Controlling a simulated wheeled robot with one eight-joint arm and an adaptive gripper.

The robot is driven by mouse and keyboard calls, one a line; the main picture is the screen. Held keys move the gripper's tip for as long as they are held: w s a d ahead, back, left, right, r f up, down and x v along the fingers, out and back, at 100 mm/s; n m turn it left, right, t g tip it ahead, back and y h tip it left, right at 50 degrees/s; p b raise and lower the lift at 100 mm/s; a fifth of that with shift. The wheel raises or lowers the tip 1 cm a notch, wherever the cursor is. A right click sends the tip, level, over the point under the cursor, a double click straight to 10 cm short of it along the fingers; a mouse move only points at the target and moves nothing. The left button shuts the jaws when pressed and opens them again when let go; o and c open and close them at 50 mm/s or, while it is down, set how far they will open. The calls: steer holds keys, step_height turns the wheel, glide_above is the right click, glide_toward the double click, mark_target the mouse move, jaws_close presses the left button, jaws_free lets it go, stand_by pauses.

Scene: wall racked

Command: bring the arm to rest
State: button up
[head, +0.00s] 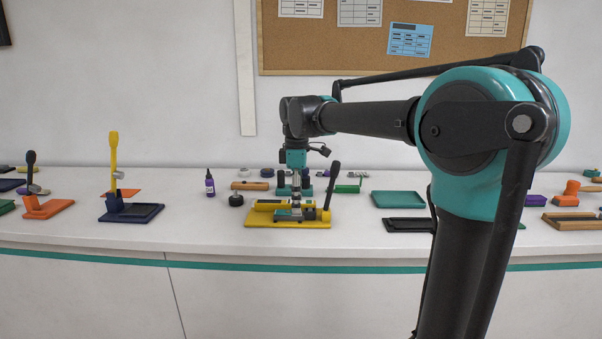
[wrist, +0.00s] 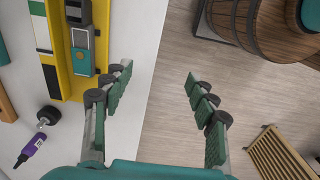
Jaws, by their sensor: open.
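My gripper (head: 294,186) is open, with its fingers spread, over the counter beside a yellow press-like device (head: 262,221) with a dark upright lever. In the wrist view, my gripper (wrist: 158,80) has nothing between its fingers. One finger is over the white counter top and the other is over the floor past the counter's edge. The yellow device (wrist: 70,83) lies to the left of the fingers there and carries a grey and teal block. I cannot tell from the wrist view how high the fingers are above the counter.
The white counter (head: 180,225) holds a purple bottle (head: 210,184), a navy tray with a yellow lever (head: 131,212), a teal tray (head: 398,199) and a black tray (head: 408,225). A wooden barrel (wrist: 262,25) and a slatted wooden piece (wrist: 280,155) stand on the floor.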

steer(key=s+d+f+m+t, duration=0.2)
steer(key=s+d+f+m, duration=0.6)
steer(key=f, duration=0.5)
steer(key=s+d+f+m+t, duration=0.2)
steer(key=s+d+f+m, duration=0.7)
steer(key=s+d+f, duration=0.2)
steer(key=shift+d+f+m, duration=0.3)
steer(key=shift+d+f, duration=0.3)
steer(key=shift+f, duration=0.35)
